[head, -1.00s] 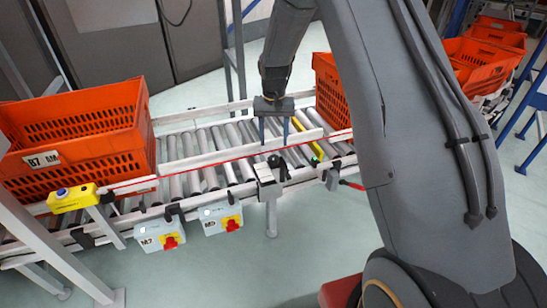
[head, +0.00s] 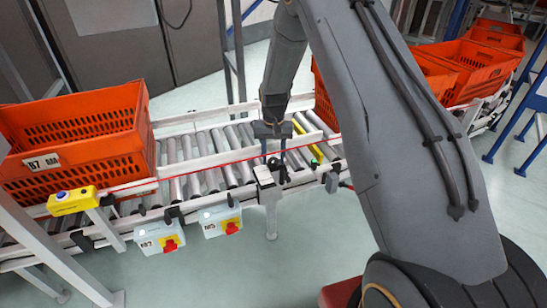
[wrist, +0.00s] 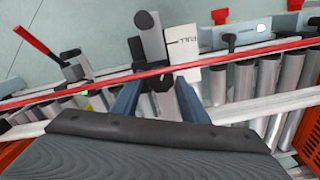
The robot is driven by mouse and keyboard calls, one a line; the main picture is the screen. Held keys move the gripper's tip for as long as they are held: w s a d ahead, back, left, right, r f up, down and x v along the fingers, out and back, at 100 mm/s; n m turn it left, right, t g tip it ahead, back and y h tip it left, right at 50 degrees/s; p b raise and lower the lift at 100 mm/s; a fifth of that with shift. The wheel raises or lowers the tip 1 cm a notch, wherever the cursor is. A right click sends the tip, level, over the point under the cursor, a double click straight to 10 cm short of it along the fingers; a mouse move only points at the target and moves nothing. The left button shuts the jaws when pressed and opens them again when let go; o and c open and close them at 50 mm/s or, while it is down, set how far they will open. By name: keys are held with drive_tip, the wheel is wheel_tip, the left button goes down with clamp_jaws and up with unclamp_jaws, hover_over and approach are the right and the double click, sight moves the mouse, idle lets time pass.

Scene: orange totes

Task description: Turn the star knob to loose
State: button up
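The star knob (wrist: 161,79) is small and black, beside a white label plate (wrist: 183,50) on the conveyor's near rail. In the head view the black knob (head: 275,163) is partly hidden by the fingers. My gripper (head: 273,157) points down at it from above. In the wrist view the two blue-grey fingers of my gripper (wrist: 158,88) are apart, one on each side of the knob. I cannot tell whether they touch it. The plate's lettering is upside down in the wrist view and hard to read.
A red cord (wrist: 230,58) runs along the rail close to the fingers. A red-handled lever (wrist: 38,36) stands left in the wrist view. An orange tote (head: 75,130) sits on the rollers (head: 205,150). Switch boxes (head: 160,236) and a yellow box (head: 72,201) line the near side.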

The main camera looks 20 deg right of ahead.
drive_tip(key=c, duration=0.7)
drive_tip(key=shift+o, duration=0.2)
drive_tip(key=shift+n, duration=0.3)
drive_tip(key=n, duration=0.5)
drive_tip(key=shift+p, duration=0.35)
drive_tip(key=n, duration=0.5)
drive_tip(key=shift+n, duration=0.3)
drive_tip(key=n, duration=0.6)
drive_tip(key=shift+p, duration=0.35)
drive_tip(key=n, duration=0.6)
drive_tip(key=shift+n, duration=0.3)
